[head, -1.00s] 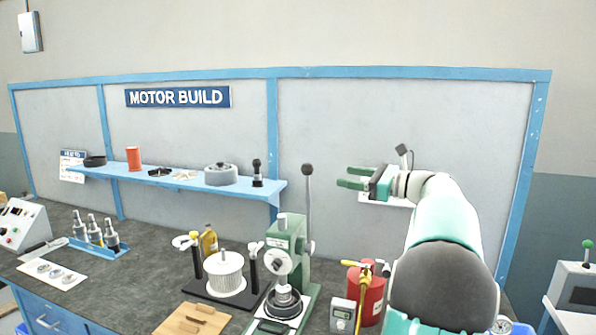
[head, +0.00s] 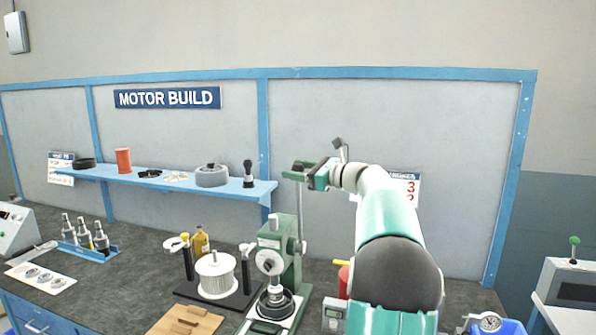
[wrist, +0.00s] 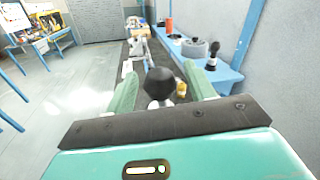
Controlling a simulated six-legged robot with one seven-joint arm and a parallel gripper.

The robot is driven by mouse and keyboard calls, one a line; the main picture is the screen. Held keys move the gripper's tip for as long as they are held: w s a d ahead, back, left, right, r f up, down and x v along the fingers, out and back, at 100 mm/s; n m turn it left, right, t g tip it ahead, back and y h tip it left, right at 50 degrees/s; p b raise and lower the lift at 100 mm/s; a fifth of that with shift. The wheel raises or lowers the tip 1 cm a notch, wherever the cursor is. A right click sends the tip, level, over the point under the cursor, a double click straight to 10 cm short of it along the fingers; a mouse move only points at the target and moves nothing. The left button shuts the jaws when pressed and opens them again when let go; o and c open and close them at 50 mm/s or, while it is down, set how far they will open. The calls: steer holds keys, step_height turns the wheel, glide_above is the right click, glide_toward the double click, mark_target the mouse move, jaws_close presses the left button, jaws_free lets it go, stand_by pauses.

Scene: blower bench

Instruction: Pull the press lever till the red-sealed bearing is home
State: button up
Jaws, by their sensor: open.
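The green arbor press (head: 291,240) stands on the bench, with a dark round housing (head: 276,304) under its ram. Its tall thin lever (head: 300,212) points up, near upright. The lever's black knob (wrist: 160,82) shows in the wrist view between my two green fingers, with clear room on both sides. My gripper (head: 291,171) is open around the top of the lever; it also shows in the wrist view (wrist: 162,66). In the head view my fingers hide the knob. I cannot make out a red-sealed bearing or how deep it sits.
A white finned rotor (head: 215,275) on a black stand is left of the press, with a wooden board (head: 186,320) in front. A blue shelf (head: 150,178) runs along the back panel. A red can (head: 344,277) is partly hidden by my arm.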

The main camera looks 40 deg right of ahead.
steer(key=shift+c, duration=0.2)
jaws_close()
